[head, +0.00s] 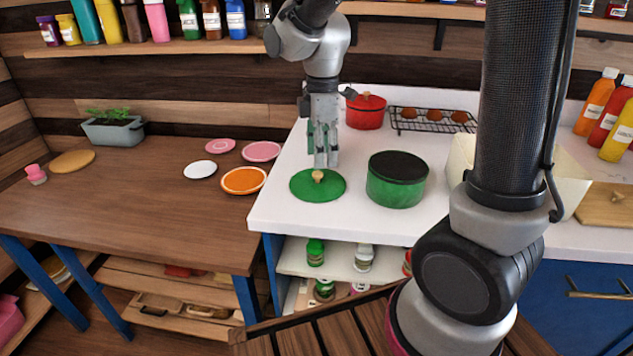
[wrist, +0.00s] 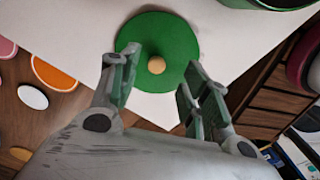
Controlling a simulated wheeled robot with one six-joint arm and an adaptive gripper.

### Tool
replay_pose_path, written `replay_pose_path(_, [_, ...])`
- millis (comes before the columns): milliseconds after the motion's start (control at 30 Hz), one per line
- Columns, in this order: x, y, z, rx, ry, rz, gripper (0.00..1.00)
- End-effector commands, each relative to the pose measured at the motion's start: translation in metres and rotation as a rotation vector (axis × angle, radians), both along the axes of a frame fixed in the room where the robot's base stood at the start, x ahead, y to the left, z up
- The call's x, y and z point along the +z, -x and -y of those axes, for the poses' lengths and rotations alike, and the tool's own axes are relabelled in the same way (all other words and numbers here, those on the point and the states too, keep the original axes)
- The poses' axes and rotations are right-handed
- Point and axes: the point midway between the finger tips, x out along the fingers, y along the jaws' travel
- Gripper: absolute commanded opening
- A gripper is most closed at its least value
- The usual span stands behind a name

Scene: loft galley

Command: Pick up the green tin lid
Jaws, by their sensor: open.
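The green tin lid (head: 306,188) is a round green disc with a wooden knob (head: 318,176) on top. It lies flat on the white counter near its front left corner. In the wrist view the lid (wrist: 176,40) lies beyond my fingers, with its knob (wrist: 156,65) between the directions of the two fingertips. My gripper (head: 322,152) points down above the lid, open and empty; its fingers also show in the wrist view (wrist: 158,76). The height left between fingertips and knob is hard to tell. A green tin (head: 395,192) with a dark top stands right of the lid.
A red pot (head: 366,112) and a wire rack (head: 432,121) with brown round items stand behind. A cream bin (head: 460,158) is right of the tin. Plates, including an orange one (head: 244,181), lie on the wooden table at left. Bare counter (head: 285,222) surrounds the lid.

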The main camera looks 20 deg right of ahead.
Motion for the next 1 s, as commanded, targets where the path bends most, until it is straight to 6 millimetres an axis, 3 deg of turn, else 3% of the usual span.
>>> replay_pose_path(300, [-0.045, -0.003, -0.009, 0.000, 0.001, -0.002, 0.46])
replay_pose_path(567, [-0.050, -0.004, -0.009, 0.000, -0.001, 0.001, 0.46])
replay_pose_path(667, [-0.050, -0.004, -0.009, 0.000, -0.001, 0.001, 0.34])
replay_pose_path(833, [-0.050, -0.004, -0.009, 0.000, -0.001, 0.001, 0.03])
replay_pose_path(1000, [-0.050, -0.004, -0.009, 0.000, -0.001, 0.001, 0.00])
